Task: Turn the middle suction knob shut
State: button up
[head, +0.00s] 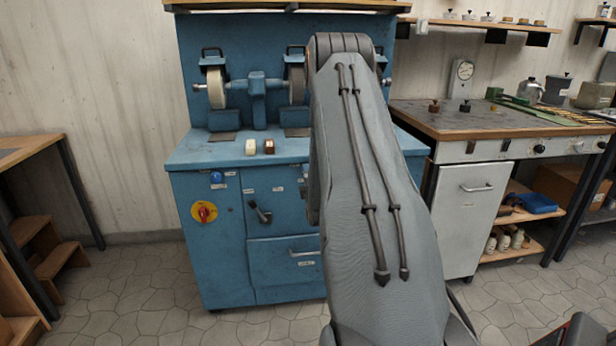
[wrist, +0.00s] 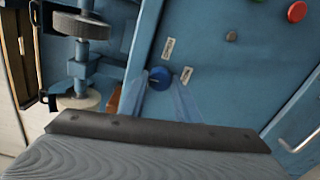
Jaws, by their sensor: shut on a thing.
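In the head view my arm hides my gripper and that knob. Another blue knob (head: 216,177) shows at the machine's upper left front.
The blue grinding machine (head: 200,158) carries wheels on top. A red and yellow switch (head: 204,212) and a black lever (head: 260,212) are on its front. In the wrist view a red button (wrist: 297,12) and a drawer handle (wrist: 299,137) show at right. A workbench (head: 480,118) stands at right.

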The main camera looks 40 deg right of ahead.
jog(key=o, duration=1)
jog(key=shift+o, duration=0.2)
jog(key=shift+s, duration=0.1)
jog(key=v, duration=0.7)
jog(key=shift+s+a, duration=0.2)
jog(key=shift+s, duration=0.1)
